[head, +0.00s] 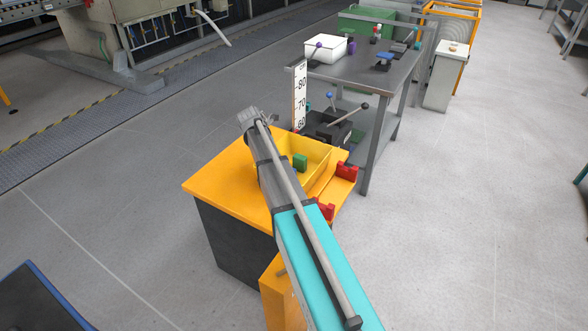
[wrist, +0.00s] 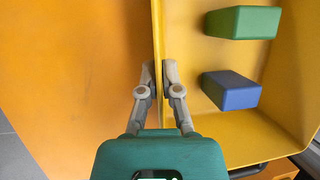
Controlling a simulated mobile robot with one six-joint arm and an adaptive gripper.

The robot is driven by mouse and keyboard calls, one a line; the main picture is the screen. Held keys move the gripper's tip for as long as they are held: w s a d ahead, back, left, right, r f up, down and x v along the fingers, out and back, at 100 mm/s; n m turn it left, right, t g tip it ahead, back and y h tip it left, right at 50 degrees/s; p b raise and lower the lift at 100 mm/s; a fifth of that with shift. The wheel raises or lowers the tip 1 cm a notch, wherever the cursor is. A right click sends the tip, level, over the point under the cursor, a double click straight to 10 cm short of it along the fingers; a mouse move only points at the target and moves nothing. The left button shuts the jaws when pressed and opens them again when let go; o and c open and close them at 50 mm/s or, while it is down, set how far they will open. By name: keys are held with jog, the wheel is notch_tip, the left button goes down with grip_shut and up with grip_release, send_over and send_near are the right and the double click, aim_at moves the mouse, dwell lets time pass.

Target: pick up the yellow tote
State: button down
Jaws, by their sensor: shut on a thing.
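The yellow tote (head: 320,168) sits on an orange-topped cabinet in the head view, partly hidden behind my arm. In the wrist view its near wall runs upright between my fingers, and its yellow floor (wrist: 185,28) shows to the right. A green block (wrist: 242,22) and a blue block (wrist: 231,90) lie inside the tote; the green block (head: 300,162) also shows in the head view. My gripper (wrist: 158,72) is shut on the tote's wall, one finger outside and one inside. My arm hides the fingers in the head view.
The orange cabinet top (head: 213,185) is clear left of the tote. Red brackets (head: 346,172) stand at its right edge. A grey metal table (head: 365,68) with a white bin (head: 326,48) stands behind. A height scale (head: 299,95) rises near it. Floor is open at right.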

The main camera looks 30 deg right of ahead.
jog(key=shift+r, duration=0.2)
notch_tip(320, 180, up, 3)
jog(key=p, duration=0.3)
jog(key=shift+f, duration=0.15)
jog(key=s+a+r+p, duration=0.5)
jog(key=s+r+p, duration=0.5)
jog(key=s, duration=0.3)
dwell(1.9)
